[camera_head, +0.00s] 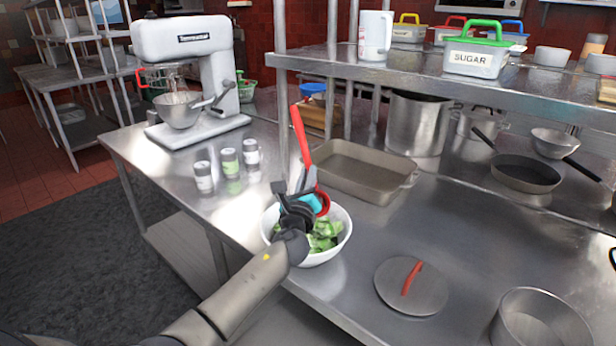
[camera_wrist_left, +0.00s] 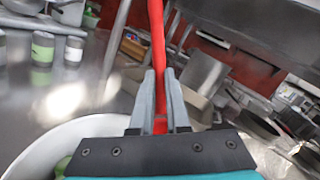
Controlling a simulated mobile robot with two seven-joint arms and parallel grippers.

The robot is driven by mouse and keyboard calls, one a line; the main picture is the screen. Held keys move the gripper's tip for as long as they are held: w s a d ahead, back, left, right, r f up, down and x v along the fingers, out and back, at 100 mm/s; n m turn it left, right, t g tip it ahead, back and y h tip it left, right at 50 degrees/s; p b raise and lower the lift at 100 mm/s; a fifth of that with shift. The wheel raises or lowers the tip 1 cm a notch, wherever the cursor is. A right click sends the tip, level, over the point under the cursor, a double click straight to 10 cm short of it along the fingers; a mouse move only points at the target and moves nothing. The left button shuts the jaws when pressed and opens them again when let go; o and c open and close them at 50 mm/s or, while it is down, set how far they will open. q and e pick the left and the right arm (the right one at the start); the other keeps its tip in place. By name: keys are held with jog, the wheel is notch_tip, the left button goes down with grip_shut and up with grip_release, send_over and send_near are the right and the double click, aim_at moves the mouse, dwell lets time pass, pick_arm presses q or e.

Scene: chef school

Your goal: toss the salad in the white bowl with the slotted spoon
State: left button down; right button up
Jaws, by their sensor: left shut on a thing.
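The white bowl (camera_head: 340,247) stands on the steel table near its front edge, with green chopped salad (camera_head: 324,238) in it. My left gripper (camera_head: 308,190) is over the bowl, shut on the red slotted spoon (camera_head: 300,135). The spoon's handle points up, tilted a little to the left in the head view. Its lower end is at the bowl, mostly hidden by my gripper. In the left wrist view the spoon handle (camera_wrist_left: 157,40) stands between the two grey fingers (camera_wrist_left: 162,105), and the bowl's rim (camera_wrist_left: 60,140) shows at lower left. My right gripper is not in view.
A baking pan (camera_head: 362,170) sits just behind the bowl. A lid with a red handle (camera_head: 411,287) and a steel pot (camera_head: 540,322) lie to the right. Several spice jars (camera_head: 229,162) and a stand mixer (camera_head: 190,75) stand left. A shelf (camera_head: 420,77) overhangs the back.

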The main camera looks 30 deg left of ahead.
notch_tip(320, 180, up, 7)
jog(key=p, duration=0.6)
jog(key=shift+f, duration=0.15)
